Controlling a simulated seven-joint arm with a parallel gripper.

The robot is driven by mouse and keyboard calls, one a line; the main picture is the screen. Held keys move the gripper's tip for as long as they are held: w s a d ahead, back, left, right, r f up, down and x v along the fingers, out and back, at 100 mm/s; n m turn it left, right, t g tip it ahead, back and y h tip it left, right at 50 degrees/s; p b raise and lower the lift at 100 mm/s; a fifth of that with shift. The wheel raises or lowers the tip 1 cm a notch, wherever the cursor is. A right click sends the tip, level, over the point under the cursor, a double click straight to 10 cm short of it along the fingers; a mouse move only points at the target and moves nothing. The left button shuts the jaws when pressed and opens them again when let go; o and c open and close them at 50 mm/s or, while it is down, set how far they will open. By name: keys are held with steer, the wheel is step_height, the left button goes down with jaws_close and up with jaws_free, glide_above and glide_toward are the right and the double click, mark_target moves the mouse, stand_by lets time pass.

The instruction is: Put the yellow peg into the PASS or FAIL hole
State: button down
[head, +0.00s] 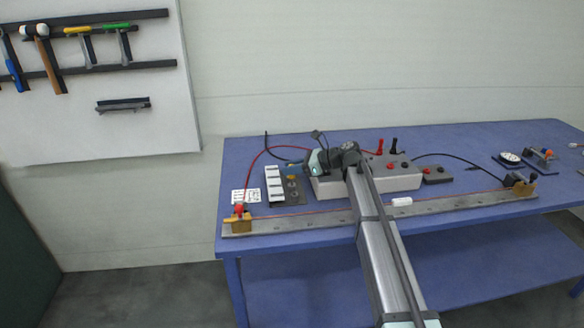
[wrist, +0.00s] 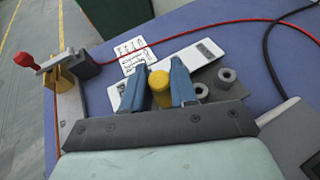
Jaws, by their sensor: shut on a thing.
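The yellow peg (wrist: 160,84) is between the two blue fingers of my gripper (wrist: 157,74) in the wrist view, and the gripper is shut on it. In the head view a small yellow top (head: 291,178) shows at the far end of a dark plate (head: 296,199), in line with two grey ring-like sockets. These sockets (wrist: 227,75) (wrist: 200,92) lie to the right of the peg in the wrist view. The peg's lower end is hidden, so I cannot tell whether it sits in a hole. No PASS or FAIL lettering is readable.
A white strip with dark windows (head: 273,186) lies beside the plate. A printed card (head: 245,196) is left of it. A grey control box (head: 400,178) stands to the right. A long metal rail (head: 330,218) with a red wire runs along the front table edge.

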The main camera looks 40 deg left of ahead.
steer(key=shift+f, duration=0.8)
steer(key=shift+r, duration=0.1)
steer(key=shift+r, duration=1)
stand_by(0.4)
steer(key=shift+f, duration=0.95)
stand_by(0.7)
steer(key=shift+r, duration=0.15)
steer(key=shift+r, duration=0.45)
steer(key=shift+f, duration=0.55)
stand_by(1.3)
steer(key=c, duration=0.8)
jaws_free()
steer(key=shift+f, duration=0.1)
